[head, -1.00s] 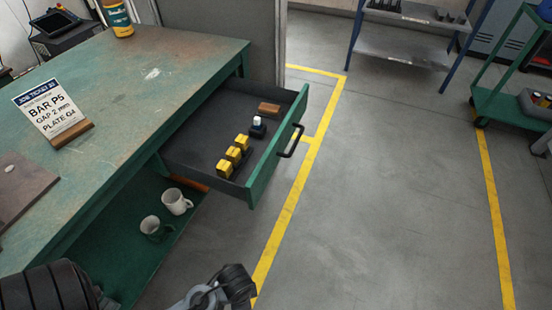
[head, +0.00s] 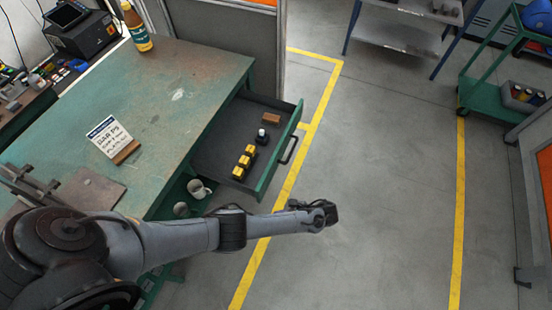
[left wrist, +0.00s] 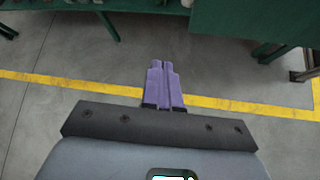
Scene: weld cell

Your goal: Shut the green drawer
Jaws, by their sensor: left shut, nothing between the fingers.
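The green drawer (head: 281,152) stands pulled out from the green workbench (head: 190,75), with its dark handle (head: 289,150) on the front. Inside lie several yellow-and-black blocks (head: 244,162), a small dark item with a white top (head: 262,136) and a brown block (head: 271,118). My left arm reaches across the lower part of the head view; its hand is out past the drawer front, nearer the camera, apart from it. In the left wrist view my left gripper's purple fingers (left wrist: 165,68) are together and empty, with a green panel (left wrist: 250,22) beyond them. My right gripper is out of view.
Mugs (head: 199,189) stand on the shelf below the bench top. A job card (head: 109,137) and a bottle (head: 136,27) stand on top. The floor right of the drawer is clear, with a yellow line (head: 291,185). A green cart (head: 490,95) stands far right.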

